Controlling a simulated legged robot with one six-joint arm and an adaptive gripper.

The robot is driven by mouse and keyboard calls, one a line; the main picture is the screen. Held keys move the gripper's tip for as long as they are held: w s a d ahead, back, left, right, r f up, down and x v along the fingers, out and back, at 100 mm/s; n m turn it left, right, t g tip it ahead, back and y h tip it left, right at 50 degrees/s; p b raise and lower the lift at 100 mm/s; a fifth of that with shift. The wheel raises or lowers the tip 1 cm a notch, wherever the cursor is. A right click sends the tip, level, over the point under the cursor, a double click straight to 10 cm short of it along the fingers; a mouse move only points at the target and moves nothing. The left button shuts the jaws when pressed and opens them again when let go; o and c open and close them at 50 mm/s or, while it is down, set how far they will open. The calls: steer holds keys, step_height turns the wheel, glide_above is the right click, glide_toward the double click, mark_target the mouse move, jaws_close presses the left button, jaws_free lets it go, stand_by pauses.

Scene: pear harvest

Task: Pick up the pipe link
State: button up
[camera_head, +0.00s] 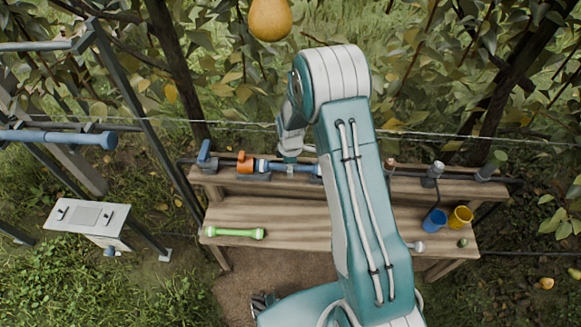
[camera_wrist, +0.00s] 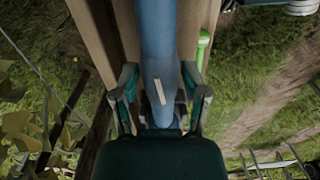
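A blue pipe piece (camera_head: 290,168) lies along the bench's raised back ledge, beside an orange-topped fitting (camera_head: 245,162); my arm hides its right end. My gripper (camera_head: 290,150) is low over this piece. In the wrist view a large blue pipe (camera_wrist: 158,40) with a small pale lever runs between the two fingers of my gripper (camera_wrist: 160,95). The fingers stand apart, one on each side, with gaps beside the pipe. A bright green rod with thick ends (camera_head: 235,233) lies on the lower bench board. I cannot tell for certain which piece is the pipe link.
The wooden bench (camera_head: 280,212) has bare board around the green rod. A blue cup (camera_head: 434,220) and a yellow cup (camera_head: 460,217) are at its right. A metal frame with a blue pipe (camera_head: 60,138) stands left. A pear (camera_head: 270,18) hangs above; a wire crosses behind.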

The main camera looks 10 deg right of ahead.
jaws_close()
steer(key=shift+r, duration=0.3)
steer(key=r, duration=0.3)
steer(key=shift+s, duration=0.25)
steer(key=s+a+r, duration=0.2)
steer(key=s+r, duration=0.7)
steer(key=s, duration=0.4)
steer(key=shift+s, duration=0.2)
